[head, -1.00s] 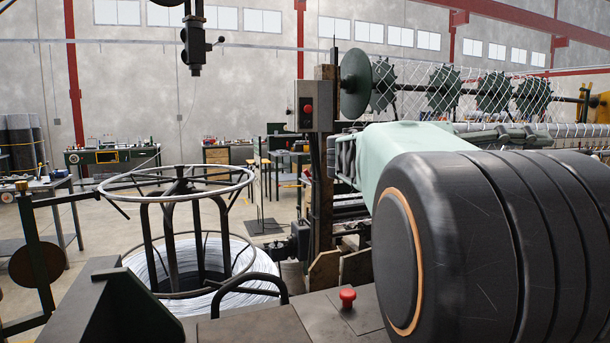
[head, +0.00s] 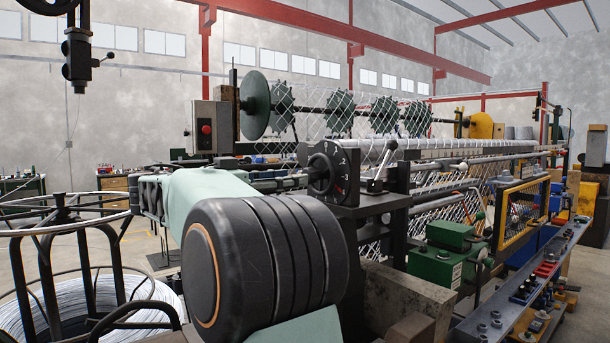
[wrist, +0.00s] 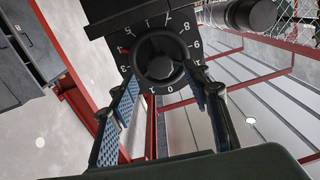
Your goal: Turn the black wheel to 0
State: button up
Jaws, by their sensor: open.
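The black wheel (head: 321,172) sits on a dark dial plate with white digits at the front corner of the machine. In the wrist view the wheel (wrist: 160,56) is a round black knob, and the digits around it look upside down. The 0 is at the bottom of the ring there, and a red mark is at the left. Which digit the knob points to is not clear. My gripper (wrist: 163,86) is open, its two fingertips apart on either side of the knob's lower part. I cannot tell whether they touch it. In the head view my arm hides much of the approach.
A control box with a red button (head: 207,129) is behind on the left. A wire coil (head: 85,312) on a stand is at lower left. A green vise-like block (head: 445,255) is to the right.

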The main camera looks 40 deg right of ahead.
aim_at(316, 175)
jog(key=d, duration=0.3)
jog(key=d+p, duration=0.1)
jog(key=d, duration=0.2)
jog(key=shift+s, duration=0.2)
jog(key=shift+a, duration=0.1)
jog(key=shift+c, duration=0.4)
jog(key=c, duration=1.1)
